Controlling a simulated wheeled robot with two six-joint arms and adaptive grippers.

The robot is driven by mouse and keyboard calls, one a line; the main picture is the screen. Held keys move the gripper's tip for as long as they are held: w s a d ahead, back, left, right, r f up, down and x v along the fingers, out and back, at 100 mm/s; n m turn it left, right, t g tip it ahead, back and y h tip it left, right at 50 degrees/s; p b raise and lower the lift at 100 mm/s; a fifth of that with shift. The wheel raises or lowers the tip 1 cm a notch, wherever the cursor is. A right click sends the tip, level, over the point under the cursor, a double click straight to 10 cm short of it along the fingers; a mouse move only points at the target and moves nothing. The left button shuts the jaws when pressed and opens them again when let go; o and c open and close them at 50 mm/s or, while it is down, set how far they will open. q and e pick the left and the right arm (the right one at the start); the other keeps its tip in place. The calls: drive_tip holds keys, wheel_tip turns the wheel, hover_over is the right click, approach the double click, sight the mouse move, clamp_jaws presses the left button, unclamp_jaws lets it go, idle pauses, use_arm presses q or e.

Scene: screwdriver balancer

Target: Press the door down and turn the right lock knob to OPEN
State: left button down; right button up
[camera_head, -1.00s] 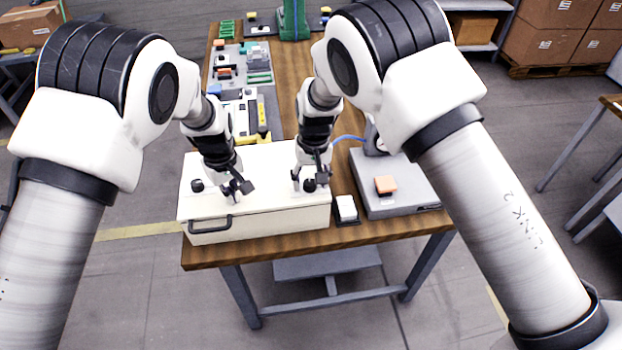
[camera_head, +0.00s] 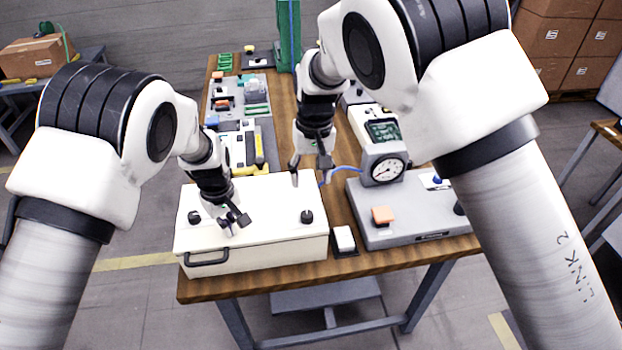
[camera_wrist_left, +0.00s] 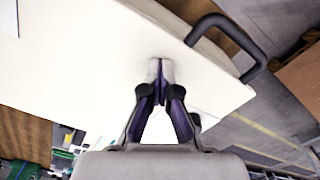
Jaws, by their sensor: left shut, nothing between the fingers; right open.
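The white box (camera_head: 262,247) stands at the front of the wooden table, its flat lid or door facing up. Its black handle (camera_head: 208,257) is on the front face and also shows in the left wrist view (camera_wrist_left: 236,38). The left lock knob (camera_head: 194,217) and the right lock knob (camera_head: 306,216) are black and stand on the lid. My left gripper (camera_head: 232,224) is shut and empty, its tips at the lid between the knobs; the wrist view shows the closed tips (camera_wrist_left: 160,68) over the white surface. My right gripper (camera_head: 309,178) is open and empty, raised above and behind the right knob.
A grey test device with a round gauge (camera_head: 388,170) and an orange block (camera_head: 382,215) stands right of the box. A small white block on a black base (camera_head: 344,239) sits between them. Trays of parts (camera_head: 238,100) and a green stand (camera_head: 290,35) are behind.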

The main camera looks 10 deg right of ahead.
use_arm(q)
drive_tip(key=shift+s+f, duration=0.2)
drive_tip(key=shift+f, duration=0.1)
drive_tip(key=r+p, duration=0.6)
drive_tip(key=r, duration=0.1)
drive_tip(key=shift+w+r, duration=0.2)
drive_tip(key=shift+r, duration=0.05)
drive_tip(key=shift+w+f, duration=0.1)
drive_tip(key=shift+f, duration=0.05)
